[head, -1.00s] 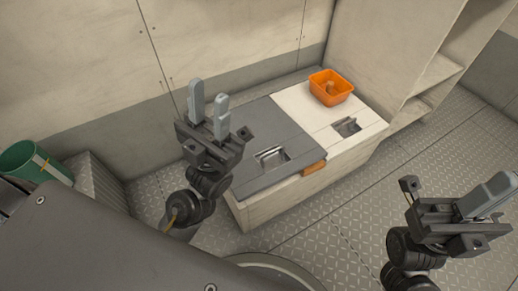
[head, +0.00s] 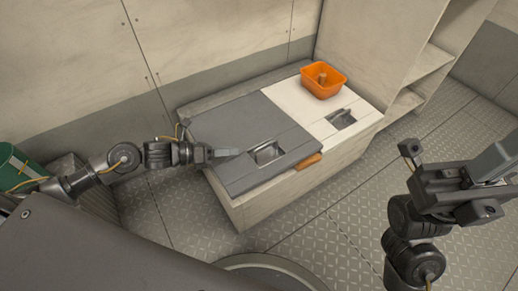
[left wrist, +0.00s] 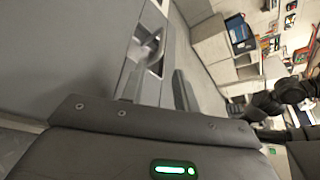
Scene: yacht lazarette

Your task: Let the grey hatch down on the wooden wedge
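The grey hatch (head: 235,125) lies nearly flat on the left part of a pale locker, with a recessed metal handle (head: 268,152) near its front edge. The wooden wedge (head: 307,161) sticks out at the hatch's front right corner; how far it reaches under is hidden. My left gripper (head: 228,153) is low over the hatch's left part, its fingers pointing right toward the handle. In the left wrist view its two fingers (left wrist: 156,88) stand apart, with the handle recess (left wrist: 148,52) beyond them. My right gripper (head: 492,163) is at the right, away from the locker.
A white hatch (head: 305,112) with its own recessed handle adjoins the grey one. An orange bin (head: 323,81) stands on it. Shelves (head: 425,70) rise behind at the right. A green bucket (head: 12,168) is at the far left. The patterned metal floor in front is clear.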

